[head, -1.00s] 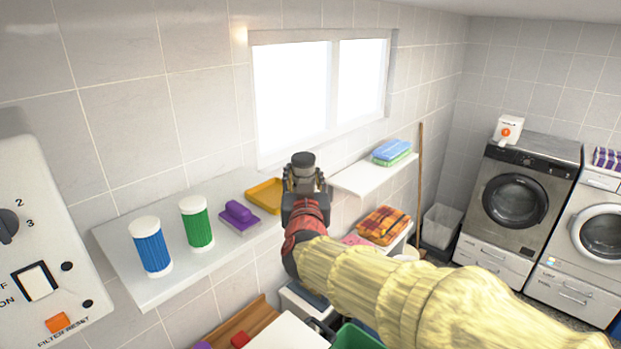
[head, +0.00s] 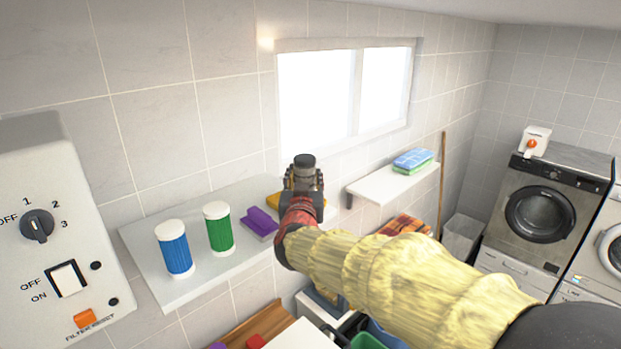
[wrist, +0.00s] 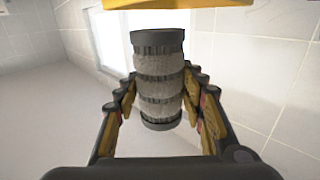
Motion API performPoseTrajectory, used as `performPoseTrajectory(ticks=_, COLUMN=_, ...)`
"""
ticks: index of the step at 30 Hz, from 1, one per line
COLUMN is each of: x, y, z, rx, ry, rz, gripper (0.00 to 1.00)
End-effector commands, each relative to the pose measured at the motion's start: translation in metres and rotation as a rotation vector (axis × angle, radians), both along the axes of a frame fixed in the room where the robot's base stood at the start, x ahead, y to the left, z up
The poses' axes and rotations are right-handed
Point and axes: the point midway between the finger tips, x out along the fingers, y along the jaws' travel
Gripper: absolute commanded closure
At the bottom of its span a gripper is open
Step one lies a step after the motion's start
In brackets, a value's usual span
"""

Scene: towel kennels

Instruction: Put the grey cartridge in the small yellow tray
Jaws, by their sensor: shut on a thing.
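The grey cartridge (wrist: 160,85) is a ribbed cylinder with dark end caps. My gripper (wrist: 160,108) is shut on it, with a finger on each side. In the head view the cartridge's dark top (head: 304,160) shows above my gripper (head: 303,178). The small yellow tray (head: 283,199) is on the white wall shelf, mostly hidden behind my gripper. In the wrist view a yellow edge, likely the tray (wrist: 180,4), shows at the top, beyond the cartridge. Whether the cartridge is above the tray or in front of it I cannot tell.
A purple block-shaped thing (head: 260,222), a green canister (head: 219,229) and a blue canister (head: 174,250) stand on the shelf (head: 190,285) left of my gripper. A second shelf (head: 385,186) with folded cloths (head: 413,161) is to the right. A control box (head: 60,215) is at far left.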

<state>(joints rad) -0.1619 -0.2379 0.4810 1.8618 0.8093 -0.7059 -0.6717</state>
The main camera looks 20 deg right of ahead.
Motion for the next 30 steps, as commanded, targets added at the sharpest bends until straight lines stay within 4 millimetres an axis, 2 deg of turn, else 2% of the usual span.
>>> performPoseTrajectory(ticks=10, x=0.023, y=0.012, z=0.0, rx=0.0, ry=0.0, rz=0.0, gripper=0.88)
performPoseTrajectory(ticks=21, x=0.022, y=0.011, z=-0.029, rx=0.0, ry=-0.001, rz=-0.001, gripper=0.88)
performPoseTrajectory(ticks=30, x=0.022, y=0.011, z=-0.037, rx=0.001, ry=-0.001, rz=-0.001, gripper=0.88)
